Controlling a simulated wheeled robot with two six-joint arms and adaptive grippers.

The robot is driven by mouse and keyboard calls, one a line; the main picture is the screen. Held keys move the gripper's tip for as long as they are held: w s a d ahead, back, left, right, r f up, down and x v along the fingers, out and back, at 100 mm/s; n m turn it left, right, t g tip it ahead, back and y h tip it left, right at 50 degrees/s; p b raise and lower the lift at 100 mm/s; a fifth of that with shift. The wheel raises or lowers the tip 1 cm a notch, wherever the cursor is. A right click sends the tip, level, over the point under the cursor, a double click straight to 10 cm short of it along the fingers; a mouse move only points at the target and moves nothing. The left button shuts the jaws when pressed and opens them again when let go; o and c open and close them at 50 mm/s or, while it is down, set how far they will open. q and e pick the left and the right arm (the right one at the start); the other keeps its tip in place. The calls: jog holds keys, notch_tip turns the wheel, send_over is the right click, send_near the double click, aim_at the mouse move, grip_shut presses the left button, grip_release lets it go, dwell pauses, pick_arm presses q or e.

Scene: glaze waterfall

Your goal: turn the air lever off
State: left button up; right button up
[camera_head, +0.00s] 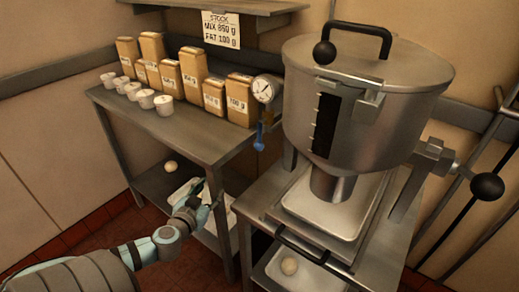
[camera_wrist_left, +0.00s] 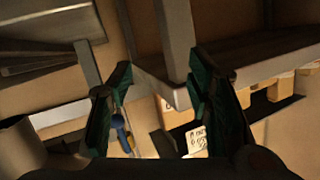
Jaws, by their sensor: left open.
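The air lever (camera_head: 259,137) is a small blue handle hanging below a round dial gauge (camera_head: 263,89) at the right front corner of the side table. It points roughly downward. In the left wrist view, a blue piece that looks like the lever (camera_wrist_left: 120,128) shows beside the inner side of the left-hand finger. My left gripper (camera_head: 208,190) is below and to the left of the lever, near the table's lower shelf, apart from it. Its dark green fingers (camera_wrist_left: 162,80) are spread with nothing held between them. My right gripper is in neither view.
The metal side table (camera_head: 180,128) carries several paper bags and white cups. A large steel hopper (camera_head: 350,110) with a black-knobbed side arm stands on the right above a tray (camera_head: 335,215). A table leg and edge lie close to my left gripper.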

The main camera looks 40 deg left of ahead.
pick_arm(q)
jog(key=w+d+r+t+h+b, duration=0.1)
jog(key=w+d+r+t+h, duration=0.25)
jog(key=d+r, duration=0.65)
jog(key=y+b, duration=0.1)
jog(key=b, duration=0.1)
send_near(258, 143)
jog(key=w, duration=0.5)
jog(key=w+a, duration=0.1)
jog(key=w, duration=0.1)
jog(key=w+p, duration=0.1)
jog(key=w, duration=0.2)
jog(key=shift+a, duration=0.3)
jog(key=shift+w+a, duration=0.1)
jog(key=shift+w, duration=0.15)
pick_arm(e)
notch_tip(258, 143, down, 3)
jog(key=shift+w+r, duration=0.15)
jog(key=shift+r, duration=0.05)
pick_arm(q)
grip_shut()
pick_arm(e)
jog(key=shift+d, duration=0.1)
